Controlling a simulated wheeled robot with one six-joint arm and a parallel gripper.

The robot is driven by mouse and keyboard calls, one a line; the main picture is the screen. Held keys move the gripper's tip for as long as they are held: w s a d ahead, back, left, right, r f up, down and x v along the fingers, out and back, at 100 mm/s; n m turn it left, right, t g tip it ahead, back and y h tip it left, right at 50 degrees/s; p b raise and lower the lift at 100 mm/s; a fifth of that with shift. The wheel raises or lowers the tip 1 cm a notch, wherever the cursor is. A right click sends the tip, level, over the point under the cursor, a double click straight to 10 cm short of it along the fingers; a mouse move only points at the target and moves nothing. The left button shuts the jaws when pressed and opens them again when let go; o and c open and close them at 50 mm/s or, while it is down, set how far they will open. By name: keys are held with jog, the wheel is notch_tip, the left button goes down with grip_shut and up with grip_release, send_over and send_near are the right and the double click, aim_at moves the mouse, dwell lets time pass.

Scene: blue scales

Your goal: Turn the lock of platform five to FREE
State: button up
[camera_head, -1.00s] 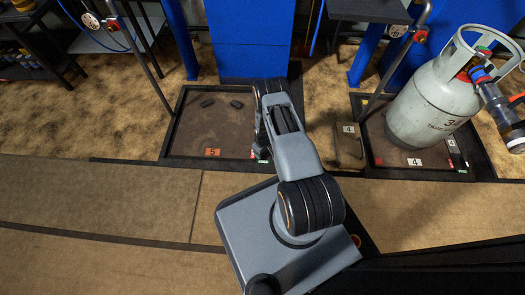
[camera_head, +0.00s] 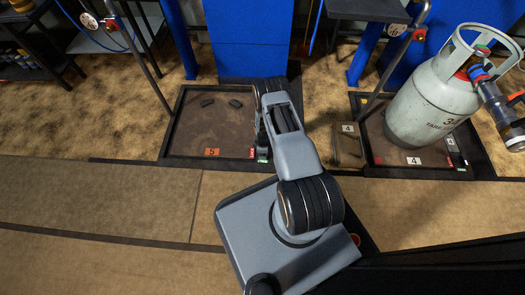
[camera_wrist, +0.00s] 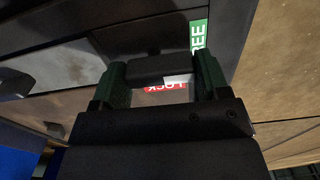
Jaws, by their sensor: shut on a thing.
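Platform five (camera_head: 182,149) is a dark-framed tray with a brown plate and an orange 5 tag (camera_head: 212,152) on its front edge. At its front right corner are a red LOCK label (camera_head: 253,153) and a green FREE label (camera_head: 263,159). The wrist view shows the LOCK label (camera_wrist: 165,88) and the FREE label (camera_wrist: 199,36) too. My gripper (camera_wrist: 161,80) is at this corner, with its green-padded fingers either side of a dark lock lever (camera_wrist: 155,69), shut on it. A small white patch shows beside the lever. My arm hides part of the corner in the head view.
Two dark blocks (camera_head: 236,104) lie on platform five's plate. Platform four (camera_head: 395,172) stands to the right with a grey gas cylinder (camera_head: 428,105) on it. A small 4-tagged box (camera_head: 348,153) stands between the platforms. The floor in front is clear.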

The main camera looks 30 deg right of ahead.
dwell(0.6)
jog(key=o, duration=0.9)
notch_tip(320, 180, up, 14)
jog(key=p, duration=0.6)
jog(key=shift+f, duration=0.1)
